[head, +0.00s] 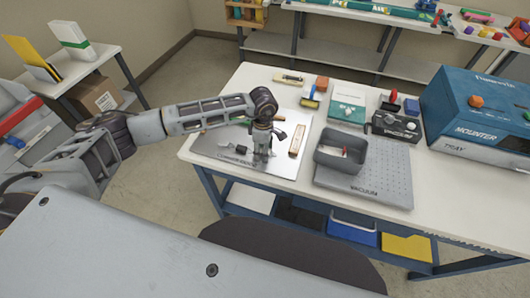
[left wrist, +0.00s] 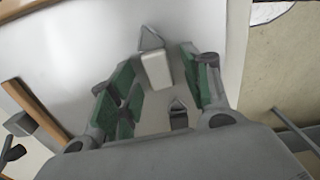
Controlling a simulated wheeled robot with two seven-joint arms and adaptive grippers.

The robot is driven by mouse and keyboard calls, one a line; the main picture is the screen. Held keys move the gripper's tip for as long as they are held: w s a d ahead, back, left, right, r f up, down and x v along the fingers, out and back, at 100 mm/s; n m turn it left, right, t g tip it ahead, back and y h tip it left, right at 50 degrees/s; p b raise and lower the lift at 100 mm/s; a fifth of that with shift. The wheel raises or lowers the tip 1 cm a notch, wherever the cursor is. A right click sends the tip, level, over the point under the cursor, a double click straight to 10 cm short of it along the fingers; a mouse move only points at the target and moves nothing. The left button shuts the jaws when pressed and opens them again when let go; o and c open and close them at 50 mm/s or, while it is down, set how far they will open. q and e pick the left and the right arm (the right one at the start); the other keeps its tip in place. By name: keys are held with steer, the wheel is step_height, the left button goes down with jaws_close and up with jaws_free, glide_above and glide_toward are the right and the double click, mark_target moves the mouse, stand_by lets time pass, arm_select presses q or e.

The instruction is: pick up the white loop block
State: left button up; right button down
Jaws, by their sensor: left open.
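The white loop block (left wrist: 157,71) shows in the left wrist view, a pale block with a triangular wire loop at its far end. It stands on the light metal plate (left wrist: 85,45), between and a little beyond the green-padded fingertips of my left gripper (left wrist: 150,82). The gripper is open, and I see no clear contact with the block. In the head view my left gripper (head: 261,158) points down over the plate (head: 222,158) and hides the block. My right gripper is out of view.
On the plate, a wooden bar (head: 297,140) lies to the right and a small dark part (head: 232,149) to the left of the gripper. A grey bin (head: 341,151) stands on the vacuum board (head: 385,180). A blue mounter machine (head: 480,118) stands far right.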

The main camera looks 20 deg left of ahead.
arm_select(q)
steer(key=c, duration=0.9)
steer(key=shift+r, duration=0.1)
steer(key=shift+c, duration=0.2)
step_height(320, 180, up, 10)
steer(key=b, duration=0.1)
steer(key=shift+b, duration=0.4)
